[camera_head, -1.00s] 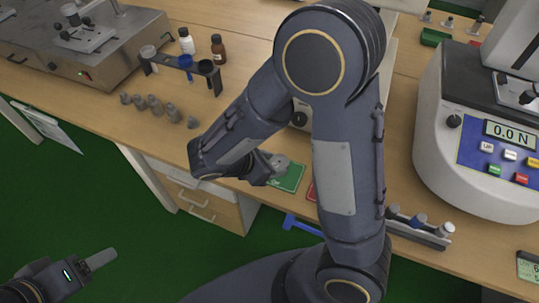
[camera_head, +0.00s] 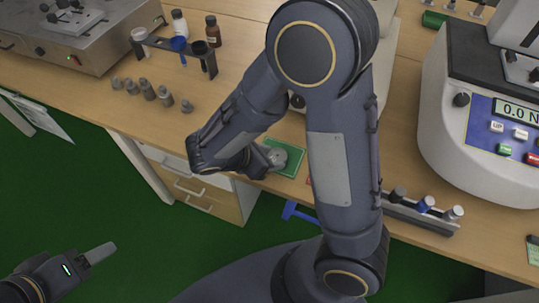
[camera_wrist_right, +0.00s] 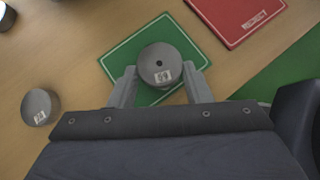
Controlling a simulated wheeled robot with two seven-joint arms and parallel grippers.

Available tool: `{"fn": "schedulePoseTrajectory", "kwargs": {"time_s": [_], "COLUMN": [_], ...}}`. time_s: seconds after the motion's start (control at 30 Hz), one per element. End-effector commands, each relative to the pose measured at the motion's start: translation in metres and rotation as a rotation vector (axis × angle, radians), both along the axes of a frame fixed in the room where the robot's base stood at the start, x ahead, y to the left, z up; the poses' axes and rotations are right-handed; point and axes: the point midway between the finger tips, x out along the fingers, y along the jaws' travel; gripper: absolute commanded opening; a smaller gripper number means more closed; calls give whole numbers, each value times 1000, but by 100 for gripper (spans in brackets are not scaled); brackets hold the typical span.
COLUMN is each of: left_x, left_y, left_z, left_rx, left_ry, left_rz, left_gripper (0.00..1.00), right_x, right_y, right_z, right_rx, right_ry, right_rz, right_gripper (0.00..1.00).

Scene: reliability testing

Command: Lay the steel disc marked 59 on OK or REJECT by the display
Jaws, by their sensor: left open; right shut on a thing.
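My right gripper (camera_wrist_right: 159,72) is shut on a grey steel disc (camera_wrist_right: 160,62) with a small hole in its top. Its white label shows, but I cannot read the number surely. The disc is over the green card (camera_wrist_right: 120,60); I cannot tell whether it touches. In the head view the disc (camera_head: 277,156) shows by the card (camera_head: 294,165), the gripper mostly hidden by my arm. The red card (camera_wrist_right: 213,14) lies beside the green one. The display (camera_head: 516,111) reads about 0.0 N, cut by the picture edge. My left gripper (camera_head: 98,254) is open and empty over the floor.
A labelled grey weight (camera_wrist_right: 40,106) stands left of the green card. Several grey weights (camera_head: 148,90) stand in a row on the bench. A rack (camera_head: 190,50), bottles (camera_head: 213,31) and a holder with capped pieces (camera_head: 420,212) are nearby. My right arm covers the bench middle.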

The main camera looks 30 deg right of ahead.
Motion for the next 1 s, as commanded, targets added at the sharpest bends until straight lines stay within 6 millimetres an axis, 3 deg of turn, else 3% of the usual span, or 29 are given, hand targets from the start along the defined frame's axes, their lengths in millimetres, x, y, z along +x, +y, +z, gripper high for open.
{"fn": "schedulePoseTrajectory", "kwargs": {"time_s": [0.67, 0.7, 0.87, 1.0], "left_x": [0, 0, 0, 0], "left_y": [0, 0, 0, 0], "left_z": [-7, -7, -7, -7], "left_rx": [0, 0, 0, 0], "left_ry": [0, 0, 0, 0], "left_rz": [0, 0, 0, 0], "left_gripper": [62, 62, 62, 62], "right_x": [0, 0, 0, 0], "right_y": [0, 0, 0, 0], "right_z": [-10, -10, -11, -11], "right_rx": [-1, -1, 0, 0], "right_ry": [0, 0, 0, 0], "right_rz": [0, 0, 0, 0], "right_gripper": [9, 47, 68, 70]}}
